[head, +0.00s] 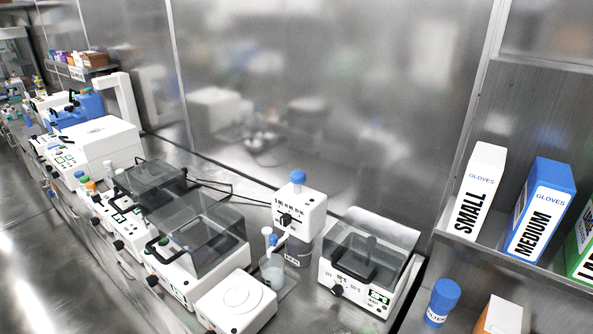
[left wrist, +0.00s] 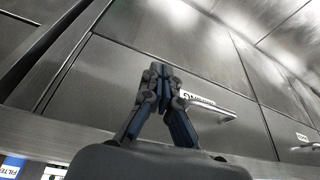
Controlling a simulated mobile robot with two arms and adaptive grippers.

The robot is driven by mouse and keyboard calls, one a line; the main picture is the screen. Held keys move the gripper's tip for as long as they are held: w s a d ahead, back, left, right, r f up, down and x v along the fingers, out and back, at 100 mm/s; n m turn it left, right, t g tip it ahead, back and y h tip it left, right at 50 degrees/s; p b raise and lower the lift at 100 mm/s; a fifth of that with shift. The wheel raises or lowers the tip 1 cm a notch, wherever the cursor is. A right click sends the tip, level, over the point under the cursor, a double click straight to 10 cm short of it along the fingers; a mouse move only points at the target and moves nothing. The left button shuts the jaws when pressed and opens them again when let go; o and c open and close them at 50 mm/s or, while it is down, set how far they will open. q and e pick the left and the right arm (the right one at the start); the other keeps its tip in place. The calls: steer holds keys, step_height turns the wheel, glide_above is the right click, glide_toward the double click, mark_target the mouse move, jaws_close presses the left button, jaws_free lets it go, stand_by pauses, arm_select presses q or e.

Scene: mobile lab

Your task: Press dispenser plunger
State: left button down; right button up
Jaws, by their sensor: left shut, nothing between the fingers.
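The dispenser (head: 299,214) stands on the steel bench in the middle of the head view. It has a white body with a black knob, and a blue plunger (head: 298,177) on top. It sits on a grey bottle (head: 298,251). Its spout points left toward a clear beaker (head: 271,270). My left gripper (left wrist: 160,72) shows only in the left wrist view, with its fingers together and empty, in front of steel cabinet doors. The dispenser is not in that view, so I cannot tell the distance between them. My right gripper is in neither view.
A clear-lidded bath (head: 365,262) stands right of the dispenser. A white round-topped device (head: 236,303) and another clear-lidded machine (head: 194,242) stand left. Glove boxes (head: 541,210) fill a shelf at right. A blue-capped bottle (head: 442,302) stands below. A cabinet handle (left wrist: 210,108) is behind my left fingers.

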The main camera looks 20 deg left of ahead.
arm_select(q)
step_height(320, 180, up, 9)
steer(key=w, duration=0.2)
steer(key=w+r+m+t+h, duration=0.1)
steer(key=w+r+t, duration=0.3)
steer(key=w+r, duration=0.65)
steer(key=w+r+m+t+h, duration=0.1)
steer(key=w+r+t+h, duration=0.15)
steer(key=w+r, duration=0.8)
steer(key=w+a+r+t, duration=0.2)
steer(key=w+r, duration=0.4)
steer(key=r, duration=0.3)
steer(key=w+a+r+t+h, duration=0.1)
steer(key=w+a+r+t, duration=0.2)
steer(key=w+r, duration=0.3)
step_height(320, 180, up, 3)
steer(key=shift+w+r+m, duration=0.1)
steer(key=shift+w+m, duration=0.2)
steer(key=shift+w, duration=0.05)
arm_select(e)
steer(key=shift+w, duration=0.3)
arm_select(q)
steer(key=shift+w+a, duration=0.1)
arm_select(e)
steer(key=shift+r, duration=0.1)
